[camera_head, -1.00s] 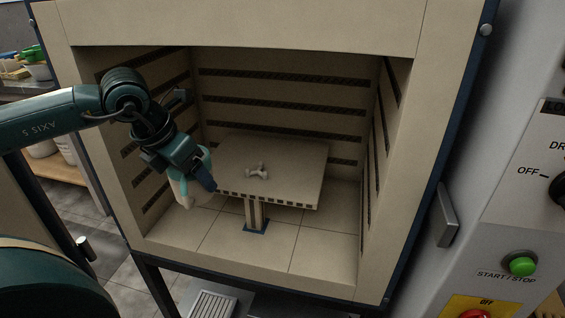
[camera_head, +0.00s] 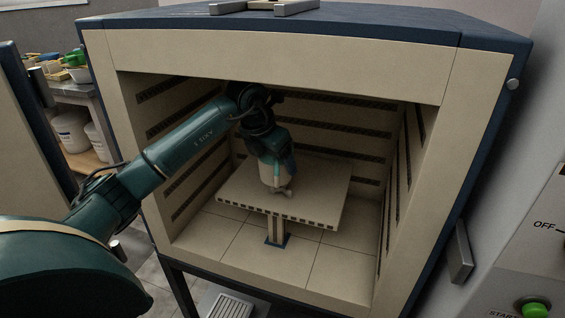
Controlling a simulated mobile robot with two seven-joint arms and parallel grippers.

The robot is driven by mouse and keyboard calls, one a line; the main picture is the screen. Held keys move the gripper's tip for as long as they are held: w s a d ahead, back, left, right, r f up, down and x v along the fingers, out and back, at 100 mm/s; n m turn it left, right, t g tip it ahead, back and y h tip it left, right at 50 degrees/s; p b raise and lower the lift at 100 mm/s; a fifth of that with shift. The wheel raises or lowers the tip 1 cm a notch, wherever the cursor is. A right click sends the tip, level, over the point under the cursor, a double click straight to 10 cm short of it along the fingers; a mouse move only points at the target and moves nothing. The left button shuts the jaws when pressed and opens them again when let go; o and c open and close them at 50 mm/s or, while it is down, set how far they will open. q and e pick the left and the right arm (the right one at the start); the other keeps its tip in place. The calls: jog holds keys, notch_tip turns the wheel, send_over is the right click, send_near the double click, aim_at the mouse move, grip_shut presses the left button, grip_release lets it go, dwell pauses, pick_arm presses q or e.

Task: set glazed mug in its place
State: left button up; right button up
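My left gripper (camera_head: 273,160) reaches into the open kiln and points down over the raised kiln shelf (camera_head: 325,185). It is shut on the glazed mug (camera_head: 267,177), a pale body with some teal beside the fingers. The gripper and wrist hide much of the mug. A small pale stilt (camera_head: 287,192) lies on the shelf, just at the mug's lower right, partly covered by it. I cannot tell whether the mug touches the stilt or hangs just above it. My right gripper is not in view.
The kiln's walls and front frame (camera_head: 280,60) surround my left arm closely. The shelf stands on a post (camera_head: 276,230) above the tiled kiln floor. The shelf's right part is bare. A green button (camera_head: 535,306) is on the panel at the lower right.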

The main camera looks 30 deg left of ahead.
aim_at(282, 167)
pick_arm(q)
jog(key=shift+w+d, duration=0.2)
jog(key=shift+w, duration=1.05)
notch_tip(282, 167, down, 4)
jog(key=shift+r, duration=0.25)
jog(key=shift+f, duration=0.15)
jog(key=o, duration=1.2)
jog(key=shift+c, duration=0.2)
